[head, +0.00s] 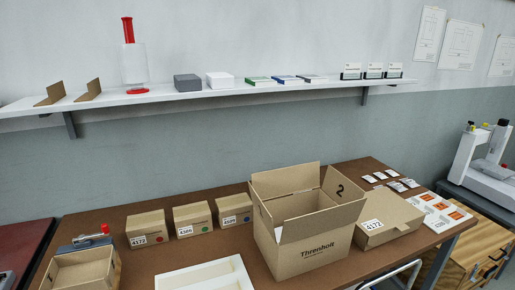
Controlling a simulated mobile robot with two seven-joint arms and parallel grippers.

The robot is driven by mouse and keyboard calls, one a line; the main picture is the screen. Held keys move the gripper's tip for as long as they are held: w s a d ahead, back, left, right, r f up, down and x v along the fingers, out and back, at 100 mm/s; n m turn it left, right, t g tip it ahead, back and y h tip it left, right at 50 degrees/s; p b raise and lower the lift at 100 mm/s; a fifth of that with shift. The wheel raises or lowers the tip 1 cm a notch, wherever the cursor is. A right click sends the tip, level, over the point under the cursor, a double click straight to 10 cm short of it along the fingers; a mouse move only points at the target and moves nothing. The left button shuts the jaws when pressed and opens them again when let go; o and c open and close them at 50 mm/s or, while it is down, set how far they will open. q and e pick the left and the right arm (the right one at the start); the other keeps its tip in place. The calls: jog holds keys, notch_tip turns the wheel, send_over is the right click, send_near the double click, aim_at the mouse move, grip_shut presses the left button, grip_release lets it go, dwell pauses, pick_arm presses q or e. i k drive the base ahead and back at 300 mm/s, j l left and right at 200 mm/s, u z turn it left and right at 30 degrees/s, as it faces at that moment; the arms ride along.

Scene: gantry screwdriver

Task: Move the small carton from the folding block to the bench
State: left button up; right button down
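A small open-topped brown carton (82,272) is at the lower left, cut off by the bottom edge of the head view. What it rests on is hidden, so I cannot tell whether that is the folding block. The brown bench (150,262) runs across the lower part of the view. Three small closed cartons with number labels stand in a row on it: one with a red dot (148,228), one with a green dot (192,218) and one with a blue dot (234,209). Neither of my grippers is in view.
A large open box (315,255) marked Threnholt stands on the bench, flaps up. A flat labelled box (388,220) is at its right. A white frame or tray (205,277) lies at the front. A red-handled tool (85,240) is behind the small open carton. A wall shelf (220,92) hangs above.

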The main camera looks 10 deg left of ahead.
aim_at(82, 266)
jog(key=u, duration=1.65)
